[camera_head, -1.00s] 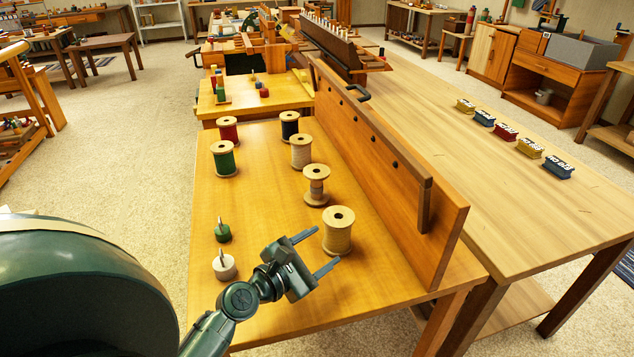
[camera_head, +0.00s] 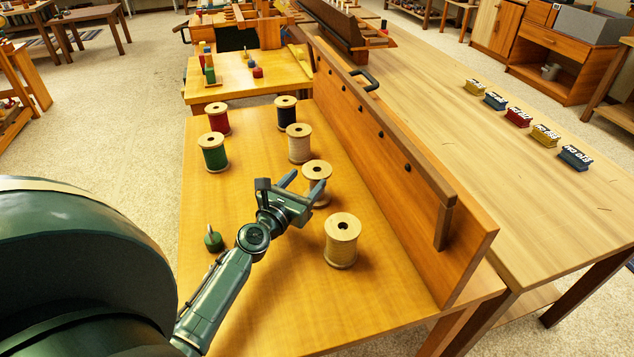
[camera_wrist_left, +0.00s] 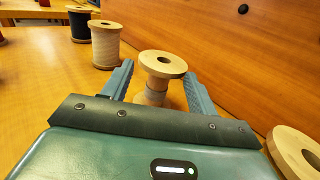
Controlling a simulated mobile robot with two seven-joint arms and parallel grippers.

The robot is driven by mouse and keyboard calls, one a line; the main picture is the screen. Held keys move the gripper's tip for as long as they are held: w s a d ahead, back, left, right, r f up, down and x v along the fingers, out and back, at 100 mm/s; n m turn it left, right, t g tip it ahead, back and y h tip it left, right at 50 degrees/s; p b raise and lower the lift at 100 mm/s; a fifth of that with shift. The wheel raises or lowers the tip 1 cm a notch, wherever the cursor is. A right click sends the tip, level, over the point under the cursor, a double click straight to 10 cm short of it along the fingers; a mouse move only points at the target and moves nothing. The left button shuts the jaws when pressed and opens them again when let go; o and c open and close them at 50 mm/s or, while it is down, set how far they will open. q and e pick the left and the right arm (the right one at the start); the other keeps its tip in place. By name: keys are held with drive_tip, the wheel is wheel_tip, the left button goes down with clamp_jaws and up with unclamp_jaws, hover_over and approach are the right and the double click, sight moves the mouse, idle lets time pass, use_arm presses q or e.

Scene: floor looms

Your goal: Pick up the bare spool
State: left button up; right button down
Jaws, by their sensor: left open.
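The bare spool (camera_head: 318,168) is pale wood with a narrow waist and wide flanges. It stands upright on the table, partly hidden behind my left gripper (camera_head: 303,183). In the left wrist view the bare spool (camera_wrist_left: 162,64) stands between the two open fingers of my left gripper (camera_wrist_left: 158,74). The jaws point at its waist, and I cannot tell whether a finger touches it. My right gripper is not in view.
A cream-thread spool (camera_head: 341,240) stands close on the right, another (camera_head: 299,143) just behind. Green (camera_head: 214,152), red (camera_head: 218,119) and dark (camera_head: 286,112) spools stand farther back. A tall wooden panel (camera_head: 400,165) lines the right side. A small green piece (camera_head: 213,239) is at left.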

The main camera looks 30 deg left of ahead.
sight(319, 169)
use_arm(q)
drive_tip(key=w, duration=0.7)
drive_tip(key=shift+f+b, duration=0.3)
drive_tip(key=shift+b, duration=0.1)
drive_tip(key=shift+w+a, duration=0.1)
drive_tip(key=shift+w, duration=0.15)
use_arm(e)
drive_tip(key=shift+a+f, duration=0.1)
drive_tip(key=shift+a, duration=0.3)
use_arm(q)
drive_tip(key=shift+c, duration=0.2)
drive_tip(key=shift+c, duration=0.8)
drive_tip(key=c, duration=0.9)
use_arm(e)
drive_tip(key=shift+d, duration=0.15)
use_arm(q)
drive_tip(key=shift+r, duration=0.1)
